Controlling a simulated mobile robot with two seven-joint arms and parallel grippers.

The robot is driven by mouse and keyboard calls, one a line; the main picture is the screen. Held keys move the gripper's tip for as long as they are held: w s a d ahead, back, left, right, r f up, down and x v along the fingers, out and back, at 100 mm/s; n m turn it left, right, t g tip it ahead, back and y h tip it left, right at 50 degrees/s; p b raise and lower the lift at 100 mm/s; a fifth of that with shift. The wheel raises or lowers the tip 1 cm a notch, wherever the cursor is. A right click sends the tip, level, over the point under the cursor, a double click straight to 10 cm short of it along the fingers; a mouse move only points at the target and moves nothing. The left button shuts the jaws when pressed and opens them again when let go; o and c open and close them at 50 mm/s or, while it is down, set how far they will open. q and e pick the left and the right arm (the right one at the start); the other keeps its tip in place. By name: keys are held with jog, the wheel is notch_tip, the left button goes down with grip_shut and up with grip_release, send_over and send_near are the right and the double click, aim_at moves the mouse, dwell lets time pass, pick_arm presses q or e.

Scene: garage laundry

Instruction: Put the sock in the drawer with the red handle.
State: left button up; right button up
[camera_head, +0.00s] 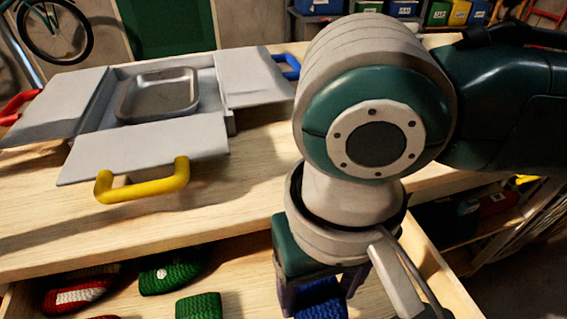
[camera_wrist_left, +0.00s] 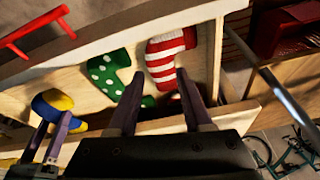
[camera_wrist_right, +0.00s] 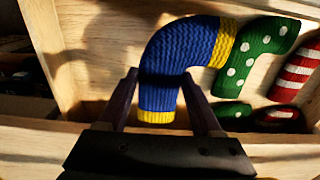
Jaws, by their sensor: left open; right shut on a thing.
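My right gripper (camera_head: 318,292) is low over an open wooden drawer at the table's front. In the right wrist view it (camera_wrist_right: 160,75) is shut on a blue sock (camera_wrist_right: 182,48) with a yellow band and yellow end. The blue sock also shows in the head view (camera_head: 322,304). A red handle (camera_head: 14,106) is on the left grey panel (camera_head: 50,105) of the tabletop unit. A red bar handle (camera_wrist_left: 36,30) shows in the left wrist view. My left gripper (camera_wrist_left: 160,74) is open and empty by the wooden drawer; the head view does not show it.
A metal tray (camera_head: 158,94) sits amid the grey panels, with yellow (camera_head: 143,182) and blue (camera_head: 287,66) handles. The table's front is clear.

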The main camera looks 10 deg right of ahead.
jog(key=shift+f, duration=0.3)
jog(key=shift+f, duration=0.25)
pick_arm(q)
jog(key=shift+d, duration=0.1)
pick_arm(e)
jog(key=o, duration=1.3)
jog(key=shift+o, duration=0.2)
notch_tip(320, 180, up, 13)
jog(key=p, duration=0.4)
jog(key=n+t+y, duration=0.1)
jog(key=t+y, duration=0.2)
jog(key=t, duration=0.1)
send_near(317, 295)
pick_arm(q)
notch_tip(317, 295, up, 4)
jog(key=shift+f, duration=0.15)
pick_arm(e)
jog(key=s+d+f+h, duration=0.1)
jog(key=s+d, duration=0.3)
jog(key=d, duration=0.4)
jog(key=shift+s+f+n+h, duration=0.3)
jog(key=shift+s+f+h, duration=0.1)
jog(key=shift+h, duration=0.5)
